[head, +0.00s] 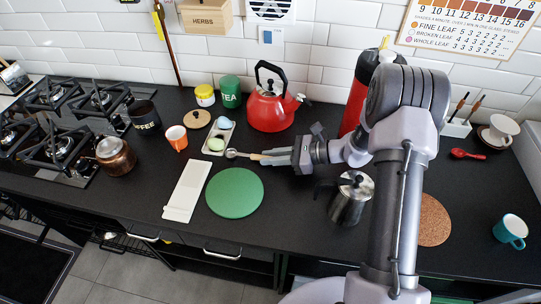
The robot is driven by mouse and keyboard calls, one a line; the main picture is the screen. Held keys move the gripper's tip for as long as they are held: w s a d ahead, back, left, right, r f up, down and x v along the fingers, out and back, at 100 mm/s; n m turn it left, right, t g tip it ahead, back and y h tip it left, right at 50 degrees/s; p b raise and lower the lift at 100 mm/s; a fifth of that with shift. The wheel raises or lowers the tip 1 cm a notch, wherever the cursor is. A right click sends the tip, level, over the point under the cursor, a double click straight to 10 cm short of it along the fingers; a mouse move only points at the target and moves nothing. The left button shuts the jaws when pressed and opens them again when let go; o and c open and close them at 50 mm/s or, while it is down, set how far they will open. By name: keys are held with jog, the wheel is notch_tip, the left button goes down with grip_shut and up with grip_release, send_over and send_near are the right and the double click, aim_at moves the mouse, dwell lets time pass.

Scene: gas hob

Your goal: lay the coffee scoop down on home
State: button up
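The coffee scoop (232,153) has a small round metal bowl and a light wooden handle, and it points left. My gripper (268,157) reaches in from the right, and its fingers appear closed around the handle end. The scoop is over the counter, just right of a small light tray (226,129) with pale green and blue rounded things in it. I cannot tell whether the scoop touches the counter. No place marked "home" can be read.
A green round mat (235,192) and a white board (187,190) lie in front. A red kettle (270,108) stands behind, a moka pot (351,198) under my arm. A red scoop-like thing (467,153) and cork mat (435,220) are right; the hob (60,125) is left.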

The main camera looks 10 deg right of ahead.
jog(key=o, duration=0.4)
jog(key=p+v, duration=0.6)
jog(key=v, duration=1.1)
jog(key=shift+d+r, duration=0.1)
jog(key=shift+d, duration=0.1)
